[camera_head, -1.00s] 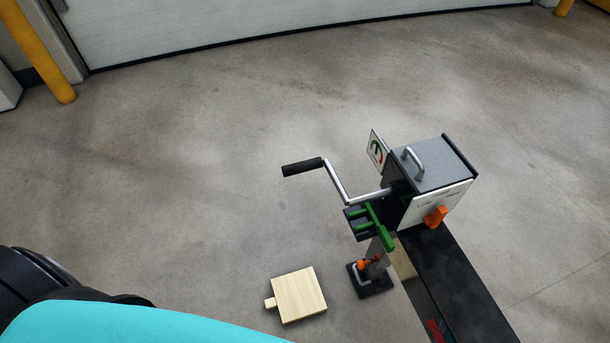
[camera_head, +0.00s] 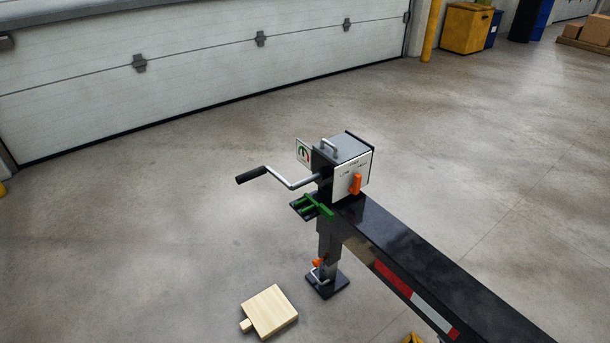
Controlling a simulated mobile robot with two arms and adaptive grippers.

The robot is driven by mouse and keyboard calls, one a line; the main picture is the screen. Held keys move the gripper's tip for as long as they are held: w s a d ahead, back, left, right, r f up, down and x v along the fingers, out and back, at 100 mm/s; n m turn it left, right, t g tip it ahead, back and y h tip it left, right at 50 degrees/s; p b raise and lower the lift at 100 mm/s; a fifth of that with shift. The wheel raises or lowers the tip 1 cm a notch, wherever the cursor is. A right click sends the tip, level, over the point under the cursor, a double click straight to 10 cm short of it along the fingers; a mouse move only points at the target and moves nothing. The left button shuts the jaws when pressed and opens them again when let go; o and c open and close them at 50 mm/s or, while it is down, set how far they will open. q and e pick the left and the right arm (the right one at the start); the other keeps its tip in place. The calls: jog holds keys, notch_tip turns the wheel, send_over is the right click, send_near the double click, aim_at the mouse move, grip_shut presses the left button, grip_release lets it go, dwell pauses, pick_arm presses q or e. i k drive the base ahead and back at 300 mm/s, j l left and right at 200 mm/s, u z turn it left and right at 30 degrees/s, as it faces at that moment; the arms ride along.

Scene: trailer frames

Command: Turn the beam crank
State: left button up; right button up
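The beam crank (camera_head: 277,178) is a bent silver rod with a black grip (camera_head: 251,175) that points left. It joins a grey gearbox (camera_head: 346,152) with a handle on top, a white label plate and an orange lever (camera_head: 355,184). The gearbox sits at the end of a black trailer beam (camera_head: 420,262) with red and white tape. A support leg (camera_head: 328,250) stands below on a dark foot plate, with an orange-handled pin (camera_head: 318,263). A green bracket (camera_head: 314,207) sits beside the leg top. Neither gripper is in view, and nothing touches the crank.
A wooden block with a short handle (camera_head: 270,312) lies on the floor left of the foot plate. A white roller door (camera_head: 200,60) spans the back. Yellow and blue bins (camera_head: 468,27) and boxes stand far right. The floor left of the crank is clear.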

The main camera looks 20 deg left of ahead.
aim_at(262, 170)
jog(key=z, duration=2.95)
jog(key=k+j+z, duration=0.35)
jog(key=k+z, duration=0.35)
jog(key=k, duration=0.2)
jog(key=k+z, duration=0.35)
jog(key=k, duration=0.15)
